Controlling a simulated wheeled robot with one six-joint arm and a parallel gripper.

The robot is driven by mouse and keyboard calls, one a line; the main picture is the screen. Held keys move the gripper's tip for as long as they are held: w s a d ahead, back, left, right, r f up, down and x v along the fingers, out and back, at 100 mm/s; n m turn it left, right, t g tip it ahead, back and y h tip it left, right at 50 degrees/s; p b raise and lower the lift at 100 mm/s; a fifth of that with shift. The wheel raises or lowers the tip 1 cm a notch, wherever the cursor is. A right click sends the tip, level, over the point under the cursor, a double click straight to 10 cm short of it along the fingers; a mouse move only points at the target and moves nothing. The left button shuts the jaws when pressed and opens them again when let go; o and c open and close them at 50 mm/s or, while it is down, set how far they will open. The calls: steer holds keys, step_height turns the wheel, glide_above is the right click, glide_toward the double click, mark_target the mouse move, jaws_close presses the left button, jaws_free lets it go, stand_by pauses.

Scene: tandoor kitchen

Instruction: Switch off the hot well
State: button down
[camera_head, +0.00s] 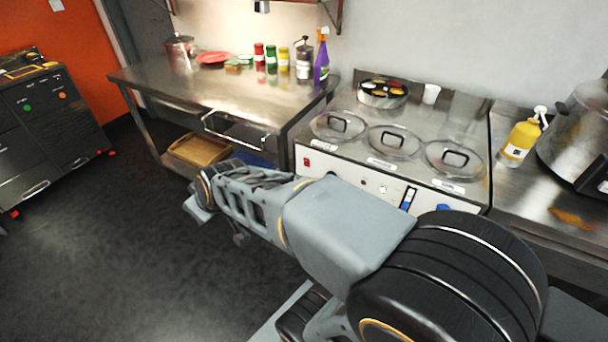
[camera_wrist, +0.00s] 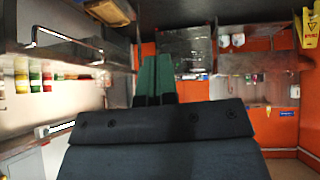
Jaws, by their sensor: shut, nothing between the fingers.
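The hot well (camera_head: 350,184) is a steel counter unit with three round lidded wells on top. Its white front panel carries a small red switch (camera_head: 307,162) at the left end. My arm crosses in front and hides part of the panel's lower edge. My gripper (camera_head: 196,208) is left of the unit, in front of the steel table and apart from the panel. In the wrist view, its green fingers (camera_wrist: 153,78) are together, with nothing between them.
A steel table (camera_head: 180,88) with bottles and a purple spray bottle (camera_head: 322,62) stands left of the hot well. A yellow pump bottle (camera_head: 520,140) and a large pot (camera_head: 580,130) are at the right.

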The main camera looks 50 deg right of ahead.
mark_target(307, 161)
steer(key=w+d+f+n+t+h+b, duration=0.1)
steer(key=w+d+f+t+h+b, duration=0.55)
steer(key=w+d+f+b, duration=0.65)
steer(key=s+d+f+g+h+b, duration=0.2)
steer(key=s+d+f+g+h, duration=0.1)
steer(key=s+d+g+h, duration=0.1)
steer(key=s+d+f+g+h+b, duration=0.2)
steer(key=s+d+f+g+h, duration=0.2)
steer(key=d+h, duration=0.5)
steer(key=shift+s+d+f+g+b, duration=0.2)
steer(key=shift+s+g+b, duration=0.2)
steer(key=shift+s+g, duration=0.35)
steer(key=shift+w, duration=0.2)
steer(key=b+x, duration=0.3)
steer(key=x, duration=1.1)
